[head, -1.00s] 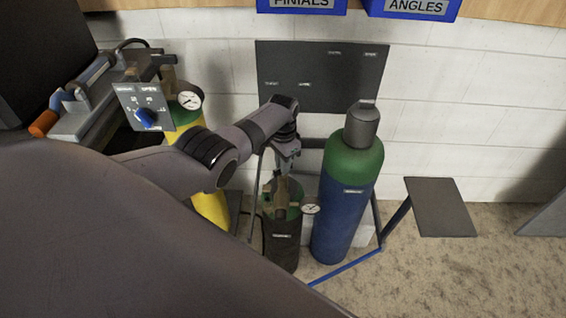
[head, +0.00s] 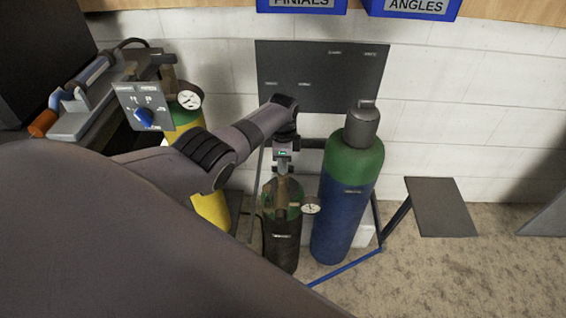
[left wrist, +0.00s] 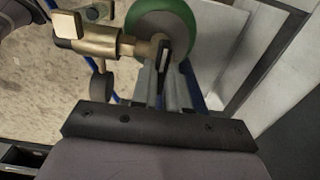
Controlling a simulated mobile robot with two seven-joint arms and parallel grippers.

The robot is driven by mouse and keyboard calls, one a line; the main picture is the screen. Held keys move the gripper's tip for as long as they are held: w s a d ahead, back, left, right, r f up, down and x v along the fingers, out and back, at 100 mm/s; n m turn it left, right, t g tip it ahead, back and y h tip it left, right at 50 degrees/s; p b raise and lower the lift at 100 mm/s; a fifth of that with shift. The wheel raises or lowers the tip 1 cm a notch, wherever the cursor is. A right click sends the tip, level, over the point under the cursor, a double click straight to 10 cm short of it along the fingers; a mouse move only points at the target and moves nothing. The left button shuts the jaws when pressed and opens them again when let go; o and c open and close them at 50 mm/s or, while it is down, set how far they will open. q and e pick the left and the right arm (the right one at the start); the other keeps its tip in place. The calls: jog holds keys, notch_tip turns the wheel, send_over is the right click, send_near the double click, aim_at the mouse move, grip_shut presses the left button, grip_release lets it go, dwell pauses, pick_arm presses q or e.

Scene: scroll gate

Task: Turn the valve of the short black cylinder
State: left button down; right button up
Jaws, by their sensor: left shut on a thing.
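The short black cylinder (head: 281,246) stands upright on the floor, with a green shoulder and a brass valve body (head: 281,200) on top. My left gripper (head: 282,176) is directly above it, pointing down at the valve. In the left wrist view the fingers (left wrist: 167,72) are shut on a small dark valve handle (left wrist: 163,55). The brass valve body (left wrist: 95,42) extends to the left there, and the green shoulder (left wrist: 170,12) shows behind. The fingers partly hide the handle. My right gripper is not in view.
A tall blue cylinder (head: 342,220) with a green shoulder stands close on the right. A round gauge (head: 311,205) sits between them. A yellow cylinder (head: 211,208) stands to the left, partly behind my arm. A dark plate (head: 440,207) on a blue frame is farther right.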

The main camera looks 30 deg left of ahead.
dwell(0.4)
pick_arm(q)
jog(key=c, duration=1.1)
grip_release()
notch_tip(320, 180, up, 6)
jog(key=p, duration=0.3)
jog(key=shift+f, duration=0.25)
jog(key=shift+r, duration=0.8)
